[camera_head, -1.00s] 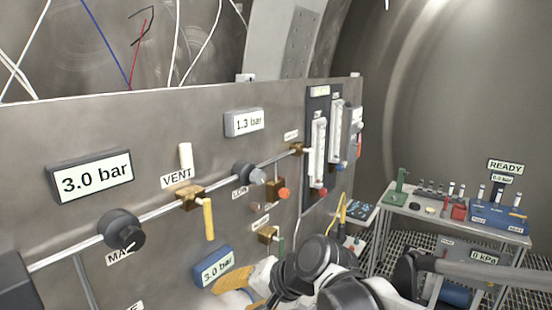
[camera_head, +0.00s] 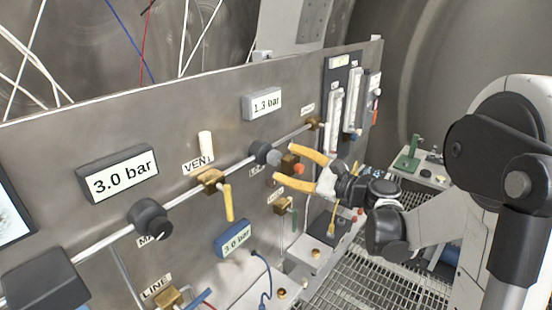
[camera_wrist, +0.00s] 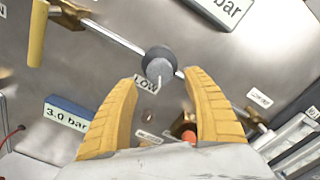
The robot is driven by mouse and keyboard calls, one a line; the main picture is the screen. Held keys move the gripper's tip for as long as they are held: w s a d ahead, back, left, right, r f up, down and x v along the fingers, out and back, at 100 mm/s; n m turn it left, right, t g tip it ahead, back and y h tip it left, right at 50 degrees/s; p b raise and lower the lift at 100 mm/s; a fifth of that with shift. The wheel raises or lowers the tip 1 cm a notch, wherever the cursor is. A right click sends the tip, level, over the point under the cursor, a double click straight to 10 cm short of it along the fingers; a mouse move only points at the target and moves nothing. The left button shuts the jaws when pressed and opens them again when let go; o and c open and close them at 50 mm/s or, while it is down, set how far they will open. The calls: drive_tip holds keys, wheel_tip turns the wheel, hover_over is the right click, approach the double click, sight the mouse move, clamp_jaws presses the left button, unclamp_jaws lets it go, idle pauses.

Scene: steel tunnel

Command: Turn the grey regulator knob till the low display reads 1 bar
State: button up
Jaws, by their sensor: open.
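The grey regulator knob (camera_head: 265,153) sits on the pipe of the steel panel, beneath a display reading 1.3 bar (camera_head: 262,103). In the wrist view the grey knob (camera_wrist: 159,69), with a pale pointer line on its face, is just above a label reading LOW (camera_wrist: 147,85). My gripper (camera_head: 287,165) is open, its two yellow fingers facing the panel. In the wrist view my gripper (camera_wrist: 166,80) has its fingers spread either side of the knob and a little below it, not closed on it. The low display (camera_wrist: 219,10) is partly cut off there.
A black knob (camera_head: 150,218) and a 3.0 bar display (camera_head: 118,180) are at the left. A yellow-handled valve (camera_head: 227,201) hangs left of the grey knob. An orange-red knob (camera_wrist: 188,137) on brass lies close to the right finger. A blue display (camera_head: 234,239) is lower down.

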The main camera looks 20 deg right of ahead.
sight(278, 160)
drive_tip(key=shift+x, duration=1.95)
drive_tip(key=c, duration=1.2)
